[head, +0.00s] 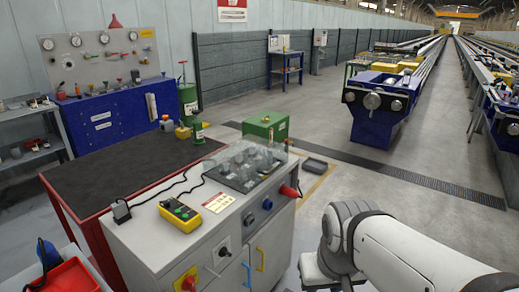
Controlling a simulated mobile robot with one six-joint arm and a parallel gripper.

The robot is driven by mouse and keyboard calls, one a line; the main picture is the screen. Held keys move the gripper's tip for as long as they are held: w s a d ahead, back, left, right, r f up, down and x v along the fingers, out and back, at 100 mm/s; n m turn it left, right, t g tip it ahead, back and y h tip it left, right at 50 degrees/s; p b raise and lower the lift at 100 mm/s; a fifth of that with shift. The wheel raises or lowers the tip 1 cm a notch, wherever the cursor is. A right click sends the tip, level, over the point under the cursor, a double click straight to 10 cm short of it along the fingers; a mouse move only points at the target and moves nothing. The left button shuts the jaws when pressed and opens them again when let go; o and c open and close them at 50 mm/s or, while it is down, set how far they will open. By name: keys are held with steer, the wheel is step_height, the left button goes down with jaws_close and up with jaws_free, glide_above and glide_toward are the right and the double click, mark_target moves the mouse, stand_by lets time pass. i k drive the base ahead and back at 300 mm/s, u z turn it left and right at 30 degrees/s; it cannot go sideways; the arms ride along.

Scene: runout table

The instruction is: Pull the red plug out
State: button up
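A red plug (290,191) sticks out at the right end of the grey control cabinet (150,258), near its top edge. It appears seated in the cabinet; its socket is too small to make out. My white arm reaches in from the lower right, to the right of the cabinet and apart from the plug. I cannot make out my gripper or its fingers in the head view.
A yellow meter (180,215) with a black cable lies on the cabinet top, beside a clear-covered panel (245,166). A red-framed bench (130,165) adjoins behind. A green box (265,128) stands beyond.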

mark_target(291, 193)
steer(key=z, duration=0.3)
steer(key=i, duration=1.25)
steer(key=u, duration=0.15)
